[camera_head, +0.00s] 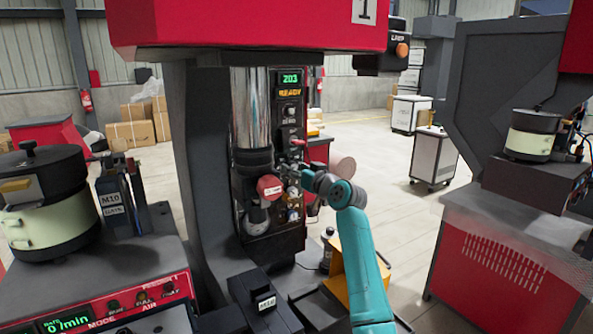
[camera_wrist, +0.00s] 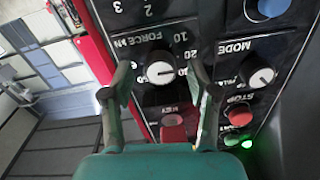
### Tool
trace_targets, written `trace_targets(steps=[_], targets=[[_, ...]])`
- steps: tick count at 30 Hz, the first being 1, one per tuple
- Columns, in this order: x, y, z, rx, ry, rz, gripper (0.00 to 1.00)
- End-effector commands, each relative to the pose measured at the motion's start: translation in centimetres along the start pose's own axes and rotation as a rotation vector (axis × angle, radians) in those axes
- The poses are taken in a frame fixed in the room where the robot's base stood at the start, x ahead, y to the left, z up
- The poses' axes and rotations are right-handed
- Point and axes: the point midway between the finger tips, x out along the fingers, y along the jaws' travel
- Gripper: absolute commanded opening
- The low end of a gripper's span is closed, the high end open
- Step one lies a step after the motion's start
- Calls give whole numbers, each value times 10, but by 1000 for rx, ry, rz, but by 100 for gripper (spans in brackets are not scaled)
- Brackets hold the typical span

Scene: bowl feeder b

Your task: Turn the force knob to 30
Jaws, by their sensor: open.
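The force knob (camera_wrist: 160,73) is a round black knob with a white face, under the label FORCE kN on a black panel (camera_wrist: 150,28). Scale numbers 10 and 20 show beside it, partly behind a finger; the exact pointer setting cannot be told. My gripper (camera_wrist: 160,80) is open, with one finger to the left and one to the right of the knob. Clear gaps show on both sides, and nothing is held. In the head view my gripper (camera_head: 290,174) is at the press's control panel (camera_head: 289,95), and the force knob cannot be made out there.
A MODE knob (camera_wrist: 262,78), a red STOP button (camera_wrist: 240,115), a green-lit START button (camera_wrist: 232,139) and a red key switch (camera_wrist: 173,130) lie close by. The panel display (camera_head: 290,78) reads 203. A bowl feeder (camera_head: 45,205) stands left.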

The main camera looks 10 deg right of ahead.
Motion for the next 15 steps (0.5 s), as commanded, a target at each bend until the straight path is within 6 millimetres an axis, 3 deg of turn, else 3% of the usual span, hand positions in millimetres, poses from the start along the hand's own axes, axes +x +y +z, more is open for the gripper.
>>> trace_targets(steps=[4, 11, 12, 15], targets=[[0, 0, 0, 0, 0, 0, 60], [0, 0, 0, 0, 0, 0, 4], [0, 0, 0, 0, 0, 0, 0], [0, 0, 0, 1, 0, 0, 0]])
